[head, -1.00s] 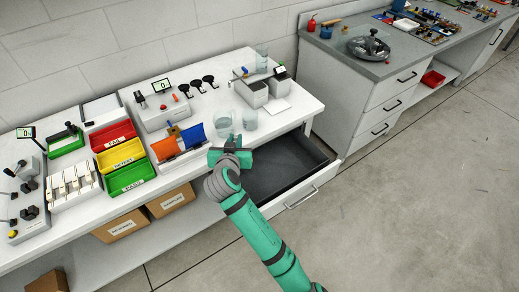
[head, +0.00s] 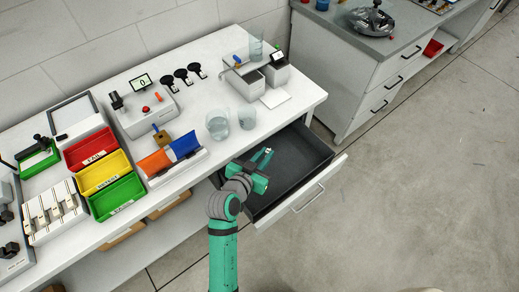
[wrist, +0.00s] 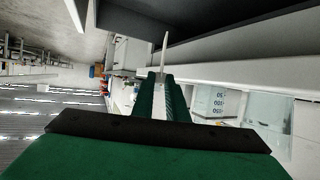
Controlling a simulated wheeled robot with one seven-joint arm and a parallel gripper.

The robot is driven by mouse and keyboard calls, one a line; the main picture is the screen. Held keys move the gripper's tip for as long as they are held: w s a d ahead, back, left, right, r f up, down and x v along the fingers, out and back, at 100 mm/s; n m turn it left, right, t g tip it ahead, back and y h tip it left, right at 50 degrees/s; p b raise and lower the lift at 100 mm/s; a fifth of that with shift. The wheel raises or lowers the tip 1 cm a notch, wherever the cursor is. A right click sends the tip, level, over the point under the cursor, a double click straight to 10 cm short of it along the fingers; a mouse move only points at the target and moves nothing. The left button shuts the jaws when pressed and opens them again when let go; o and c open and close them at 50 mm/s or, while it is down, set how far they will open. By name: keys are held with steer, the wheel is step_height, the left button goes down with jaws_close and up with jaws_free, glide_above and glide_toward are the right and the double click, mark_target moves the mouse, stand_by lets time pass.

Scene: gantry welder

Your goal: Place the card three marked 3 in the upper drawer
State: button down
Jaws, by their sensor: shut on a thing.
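My gripper (head: 263,158) is over the left part of the open upper drawer (head: 303,152), whose dark inside looks empty where it shows. In the wrist view the green fingers (wrist: 163,98) are shut on a thin pale piece, the card (wrist: 165,50), seen nearly edge-on. Its mark 3 cannot be read, and the card is hardly visible in the head view. The drawer is pulled out from under the white bench, and my arm hides its near left corner. I cannot tell the gripper's exact height above the drawer floor.
Two glass beakers, one (head: 217,125) and another (head: 247,117), stand on the bench behind the drawer. Red, yellow and green trays (head: 118,196) and a white card rack (head: 52,210) are left. A grey-topped cabinet (head: 375,75) stands right. The floor in front is clear.

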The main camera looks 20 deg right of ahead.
step_height(320, 180, down, 15)
steer(key=shift+s+d+r, duration=0.1)
steer(key=shift+s+r, duration=0.05)
steer(key=shift+w+a+r, duration=0.1)
steer(key=shift+w+a, duration=0.05)
steer(key=shift+w, duration=0.5)
steer(key=shift+w+a+r, duration=0.1)
steer(key=shift+w+a, duration=0.05)
steer(key=shift+w, duration=0.45)
steer(key=shift+w+a, duration=0.4)
steer(key=shift+w, duration=0.35)
steer(key=shift+w+a, duration=0.25)
steer(key=shift+w, duration=0.6)
steer(key=shift+w+a, duration=0.25)
steer(key=shift+w, duration=0.6)
steer(key=shift+a+f, duration=0.25)
steer(key=shift+f, duration=0.25)
steer(key=shift+d, duration=0.1)
steer(key=shift+f, duration=0.1)
